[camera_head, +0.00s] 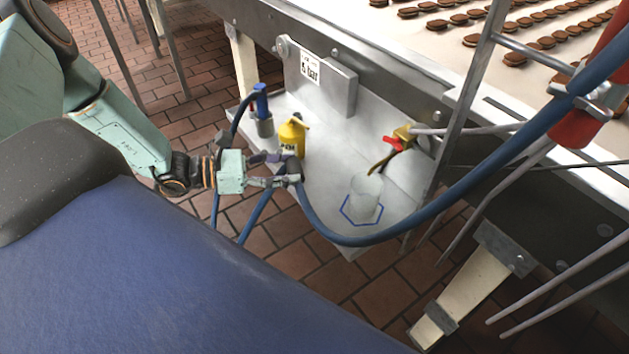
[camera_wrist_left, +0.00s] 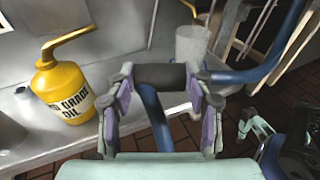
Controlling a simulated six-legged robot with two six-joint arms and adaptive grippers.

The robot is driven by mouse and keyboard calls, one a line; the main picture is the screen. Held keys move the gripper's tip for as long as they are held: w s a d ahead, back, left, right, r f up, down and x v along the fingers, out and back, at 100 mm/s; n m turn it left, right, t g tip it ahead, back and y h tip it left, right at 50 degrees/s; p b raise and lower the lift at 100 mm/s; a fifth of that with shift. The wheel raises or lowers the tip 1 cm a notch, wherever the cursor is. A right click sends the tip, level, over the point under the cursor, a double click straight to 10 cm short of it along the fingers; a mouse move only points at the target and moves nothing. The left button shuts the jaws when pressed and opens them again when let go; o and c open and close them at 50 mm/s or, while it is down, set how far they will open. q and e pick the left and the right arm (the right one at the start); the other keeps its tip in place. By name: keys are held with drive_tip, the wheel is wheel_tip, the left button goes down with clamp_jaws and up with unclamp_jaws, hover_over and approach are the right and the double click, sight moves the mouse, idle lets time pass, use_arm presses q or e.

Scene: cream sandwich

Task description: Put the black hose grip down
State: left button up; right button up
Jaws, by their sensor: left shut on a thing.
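My left gripper (camera_head: 282,172) is shut on the black hose grip (camera_wrist_left: 160,76), a short dark sleeve on a blue hose (camera_head: 410,228). In the left wrist view the grip lies crosswise between the two fingers (camera_wrist_left: 163,84). In the head view the gripper is over the near-left edge of the metal shelf (camera_head: 325,205), and the fingers mostly hide the grip. The hose hangs from the grip and loops up to the right. I cannot tell whether the grip touches the shelf. My right gripper is not in view.
A yellow oil can (camera_head: 291,138) stands just behind the gripper. A blue-topped fitting (camera_head: 261,102) sits at the shelf's back left. A translucent cup (camera_head: 365,192) stands by a blue hexagon outline (camera_head: 347,216). A brass valve (camera_head: 403,136) is on the wall. Bare shelf lies between can and cup.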

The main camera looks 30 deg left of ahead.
use_arm(q)
drive_tip(key=b, duration=0.2)
hover_over(315, 184)
drive_tip(key=shift+s+a+f, duration=0.15)
drive_tip(key=shift+s+f, duration=0.05)
drive_tip(key=shift+s, duration=0.05)
wheel_tip(315, 184, down, 2)
drive_tip(key=shift+f+b, duration=0.15)
drive_tip(key=shift+b, duration=0.5)
drive_tip(key=shift+f, duration=0.4)
wheel_tip(315, 184, down, 3)
drive_tip(key=shift+f+b, duration=0.2)
drive_tip(key=shift+b, duration=0.75)
drive_tip(key=shift+w+f, duration=0.15)
drive_tip(key=shift+w, duration=0.1)
